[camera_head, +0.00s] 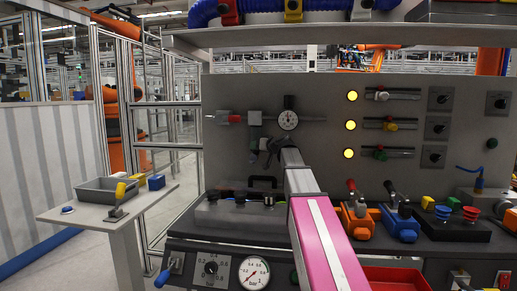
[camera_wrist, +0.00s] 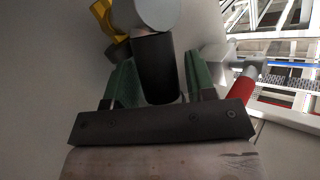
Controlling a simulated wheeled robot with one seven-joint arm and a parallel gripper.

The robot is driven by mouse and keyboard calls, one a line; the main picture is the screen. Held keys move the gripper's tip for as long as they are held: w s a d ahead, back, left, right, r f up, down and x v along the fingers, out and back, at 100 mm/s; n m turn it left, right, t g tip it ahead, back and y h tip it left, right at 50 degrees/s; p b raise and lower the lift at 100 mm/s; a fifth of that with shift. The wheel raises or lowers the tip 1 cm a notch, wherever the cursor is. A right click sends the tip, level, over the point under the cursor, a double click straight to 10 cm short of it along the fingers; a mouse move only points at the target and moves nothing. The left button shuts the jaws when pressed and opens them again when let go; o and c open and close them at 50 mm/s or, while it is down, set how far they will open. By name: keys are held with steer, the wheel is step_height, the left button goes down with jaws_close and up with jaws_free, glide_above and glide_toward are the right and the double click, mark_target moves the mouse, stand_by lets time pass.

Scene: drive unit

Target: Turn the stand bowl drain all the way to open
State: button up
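The stand bowl (camera_head: 255,119) hangs on the upright grey panel, left of a round gauge. In the wrist view the bowl shows as a pale grey round body (camera_wrist: 150,12) with a black cylinder, which looks like its drain (camera_wrist: 155,70), below it. My gripper (camera_head: 268,148) is under the bowl at the end of my pink and grey arm. In the wrist view the green pads of my gripper (camera_wrist: 160,85) stand on both sides of the drain, close to it. Whether both pads press on it cannot be told. The drain is hidden or too small in the head view.
A red valve handle (camera_head: 235,118) lies left of the bowl; it also shows in the wrist view (camera_wrist: 242,85). The gauge (camera_head: 288,120) is close on the right. A grey case (camera_head: 240,215) lies below. A side table (camera_head: 95,208) stands at left.

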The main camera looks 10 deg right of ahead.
steer(key=shift+o, duration=0.2)
steer(key=shift+s, duration=0.1)
steer(key=v, duration=1)
steer(key=shift+s+d, duration=0.25)
steer(key=shift+a, duration=0.1)
